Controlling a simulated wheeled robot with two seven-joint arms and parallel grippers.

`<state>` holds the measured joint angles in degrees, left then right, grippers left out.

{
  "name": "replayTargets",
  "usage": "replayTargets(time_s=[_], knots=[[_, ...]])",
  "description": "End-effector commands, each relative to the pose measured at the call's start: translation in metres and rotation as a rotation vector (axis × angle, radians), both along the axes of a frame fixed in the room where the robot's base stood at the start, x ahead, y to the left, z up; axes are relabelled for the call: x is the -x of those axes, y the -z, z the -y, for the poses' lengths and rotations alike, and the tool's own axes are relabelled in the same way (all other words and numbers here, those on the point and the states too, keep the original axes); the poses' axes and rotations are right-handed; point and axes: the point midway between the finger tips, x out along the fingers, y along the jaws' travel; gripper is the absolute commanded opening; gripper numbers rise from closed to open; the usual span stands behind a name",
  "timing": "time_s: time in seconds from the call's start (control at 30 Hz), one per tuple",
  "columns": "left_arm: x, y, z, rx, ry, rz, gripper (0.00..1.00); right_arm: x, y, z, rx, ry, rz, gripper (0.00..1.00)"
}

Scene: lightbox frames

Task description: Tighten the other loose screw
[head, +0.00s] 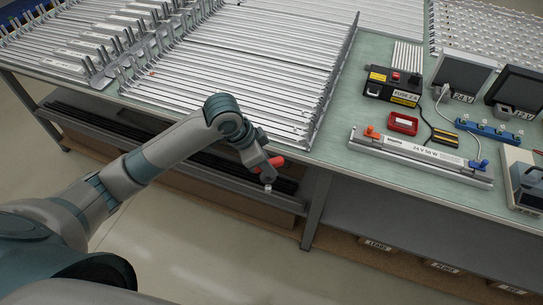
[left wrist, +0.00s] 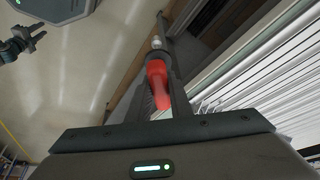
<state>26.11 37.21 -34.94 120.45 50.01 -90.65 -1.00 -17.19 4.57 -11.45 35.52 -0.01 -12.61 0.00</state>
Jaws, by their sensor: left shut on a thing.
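My left gripper (head: 268,174) is shut on a red-handled tool (head: 274,162), out in front of the bench edge and above the floor. In the left wrist view the red handle (left wrist: 157,85) sits between the two dark fingers, with a small pale round tip (left wrist: 157,43) beyond it. A long aluminium lamp bar (head: 420,159) labelled 24 V 50 W lies near the front edge of the bench at right, apart from the gripper. It has an orange piece (head: 371,131) at its left end and a blue piece (head: 480,164) at its right end. Screws are too small to make out.
The green bench top (head: 350,105) carries stacked aluminium profiles (head: 235,75) at left. A fuse box (head: 392,88), a red case (head: 403,123), a blue rack (head: 488,131) and dark display units (head: 463,73) stand at right. Below are a shelf and labelled boxes (head: 378,245).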

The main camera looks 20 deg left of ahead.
Motion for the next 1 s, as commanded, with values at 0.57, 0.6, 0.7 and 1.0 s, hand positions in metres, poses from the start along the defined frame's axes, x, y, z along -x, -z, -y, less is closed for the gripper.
replayTargets(time_s=[0.57,0.6,0.7,1.0], knots=[[0.013,0.011,-0.015,0.003,-0.814,0.001,0.0,0.0,0.031,0.0,0.0,0.0,0.0,0.31],[0.014,0.011,-0.016,0.002,-0.84,-0.001,0.0,0.0,0.032,0.0,0.0,0.0,0.0,0.31],[0.014,0.01,-0.017,0.003,-0.881,0.0,0.0,0.0,0.032,0.0,0.0,0.0,0.0,0.31],[0.015,0.01,-0.018,0.001,-0.892,-0.002,0.0,0.0,0.032,0.0,0.0,0.0,0.0,0.31]])
